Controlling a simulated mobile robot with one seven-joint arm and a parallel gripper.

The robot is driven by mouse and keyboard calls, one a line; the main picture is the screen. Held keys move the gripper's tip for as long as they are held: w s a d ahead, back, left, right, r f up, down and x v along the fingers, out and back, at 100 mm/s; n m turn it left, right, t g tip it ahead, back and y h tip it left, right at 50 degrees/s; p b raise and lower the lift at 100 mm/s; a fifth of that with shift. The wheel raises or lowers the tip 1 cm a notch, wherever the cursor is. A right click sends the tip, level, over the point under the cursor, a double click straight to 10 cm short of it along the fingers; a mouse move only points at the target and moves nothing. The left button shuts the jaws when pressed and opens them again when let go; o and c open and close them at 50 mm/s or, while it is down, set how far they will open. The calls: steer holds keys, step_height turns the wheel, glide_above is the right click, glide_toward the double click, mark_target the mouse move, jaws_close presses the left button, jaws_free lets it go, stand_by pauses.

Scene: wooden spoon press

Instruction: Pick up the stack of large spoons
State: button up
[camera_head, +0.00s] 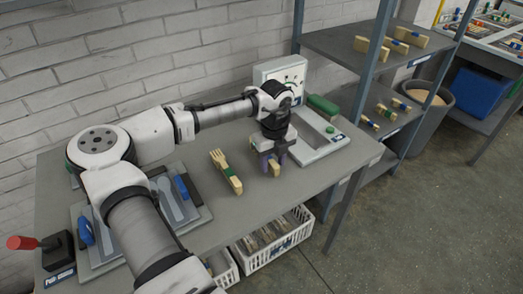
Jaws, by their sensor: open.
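My gripper (272,162) is low over the right part of the grey table, with its jaws open. A small wooden stack (276,169) shows at the jaws, its near end sticking out toward the table's front edge. The gripper hides most of this stack, so I cannot tell its full shape or whether the fingers touch it. A second wooden stack (226,172) lies to the left of the gripper, wrapped with a green band. Its far end looks fork-like.
A press with a green button (330,129) stands right of the gripper. A metal mould with blue handles (86,232) lies at left, partly behind my arm. A red-knobbed lever (22,243) is at far left. White baskets (272,243) sit below; shelves (345,48) stand at right.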

steer(key=shift+f, duration=0.25)
jaws_close()
steer(key=shift+r, duration=0.1)
